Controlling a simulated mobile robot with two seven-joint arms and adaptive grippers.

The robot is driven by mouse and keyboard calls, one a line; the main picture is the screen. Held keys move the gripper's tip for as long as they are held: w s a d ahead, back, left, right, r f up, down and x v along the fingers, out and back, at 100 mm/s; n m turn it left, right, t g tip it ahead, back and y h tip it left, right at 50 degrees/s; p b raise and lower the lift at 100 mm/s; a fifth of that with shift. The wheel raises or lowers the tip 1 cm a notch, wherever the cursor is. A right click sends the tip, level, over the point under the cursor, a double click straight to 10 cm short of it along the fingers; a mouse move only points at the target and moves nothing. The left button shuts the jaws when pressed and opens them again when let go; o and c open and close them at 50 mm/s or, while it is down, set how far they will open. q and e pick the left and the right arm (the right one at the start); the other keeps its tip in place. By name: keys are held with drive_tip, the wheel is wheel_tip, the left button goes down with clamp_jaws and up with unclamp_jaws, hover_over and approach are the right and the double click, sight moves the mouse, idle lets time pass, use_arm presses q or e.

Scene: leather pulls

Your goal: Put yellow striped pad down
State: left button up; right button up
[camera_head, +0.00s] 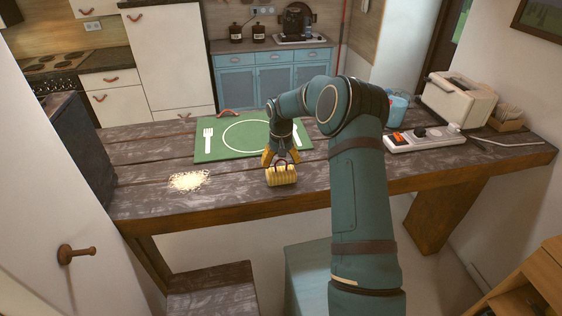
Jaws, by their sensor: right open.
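The yellow striped pad (282,177), with a dark reddish loop handle on top, sits at the front edge of the wooden table (140,150). My right gripper (281,160) points down just above it. Its yellow fingers are apart, one on each side of the handle, and it is open. I cannot tell whether the fingers touch the pad or its handle. My left gripper is not in view.
A green place mat (212,152) lies behind the pad. A power strip (425,139) and a cream toaster (458,103) stand at the right.

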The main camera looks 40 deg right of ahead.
wheel_tip(320, 180, up, 12)
drive_tip(key=shift+r, duration=0.2)
idle(0.4)
idle(0.5)
